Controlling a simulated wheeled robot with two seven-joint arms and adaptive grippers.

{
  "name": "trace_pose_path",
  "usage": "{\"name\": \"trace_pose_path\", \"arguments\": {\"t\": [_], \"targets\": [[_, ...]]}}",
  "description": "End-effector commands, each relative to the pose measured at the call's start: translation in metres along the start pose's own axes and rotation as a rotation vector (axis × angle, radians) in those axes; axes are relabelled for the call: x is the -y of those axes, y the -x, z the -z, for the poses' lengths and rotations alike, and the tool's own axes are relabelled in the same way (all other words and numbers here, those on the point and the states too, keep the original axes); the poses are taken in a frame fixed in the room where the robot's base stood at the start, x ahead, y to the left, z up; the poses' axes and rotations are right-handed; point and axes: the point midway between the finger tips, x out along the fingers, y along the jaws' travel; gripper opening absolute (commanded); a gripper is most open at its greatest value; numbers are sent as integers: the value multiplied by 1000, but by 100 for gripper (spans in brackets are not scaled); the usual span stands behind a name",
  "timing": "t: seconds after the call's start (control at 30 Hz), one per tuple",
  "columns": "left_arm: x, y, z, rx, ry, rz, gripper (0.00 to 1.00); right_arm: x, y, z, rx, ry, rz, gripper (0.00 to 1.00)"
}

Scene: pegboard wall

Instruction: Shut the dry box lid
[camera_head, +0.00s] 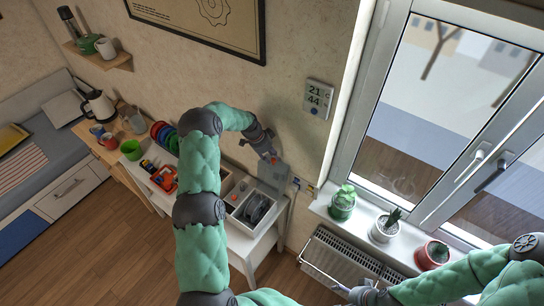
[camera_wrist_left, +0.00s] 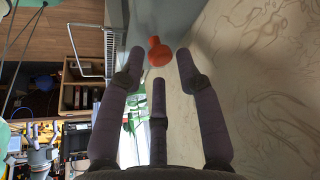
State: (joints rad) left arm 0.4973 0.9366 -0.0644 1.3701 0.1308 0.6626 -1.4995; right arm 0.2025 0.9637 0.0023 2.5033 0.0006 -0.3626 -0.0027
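The dry box (camera_head: 232,212) is a pale box on the white table by the wall, with dark contents showing inside. Its grey lid (camera_head: 268,180) stands raised at the wall side, so the box is open. An orange knob (camera_wrist_left: 158,52) on the grey lid shows in the left wrist view. My left gripper (camera_head: 270,155) is at the lid's upper edge. In the wrist view its fingers (camera_wrist_left: 160,62) are spread on either side of the knob, with a visible gap around it. My right gripper (camera_head: 362,294) is low at the bottom, far from the box; its fingers are unclear.
Coloured spools (camera_head: 164,135) and a red tool (camera_head: 163,179) lie left of the box. A window sill (camera_head: 395,246) with potted plants is to the right, above a radiator (camera_head: 340,258). A wall thermometer (camera_head: 317,98) hangs above. The floor in front of the table is clear.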

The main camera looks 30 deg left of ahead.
Motion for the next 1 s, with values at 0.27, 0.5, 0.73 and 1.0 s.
{"name": "trace_pose_path", "arguments": {"t": [0.27,0.5,0.73,1.0], "targets": [[0,-16,0,0,0,1,34,2,4,0,0,0,0,90],[0,-16,0,-1,0,2,34,2,4,0,0,0,0,90],[0,-16,0,-1,0,2,0,2,4,0,0,0,0,90],[1,-17,1,-5,-2,6,0,0,0,0,0,0,0,90]]}}
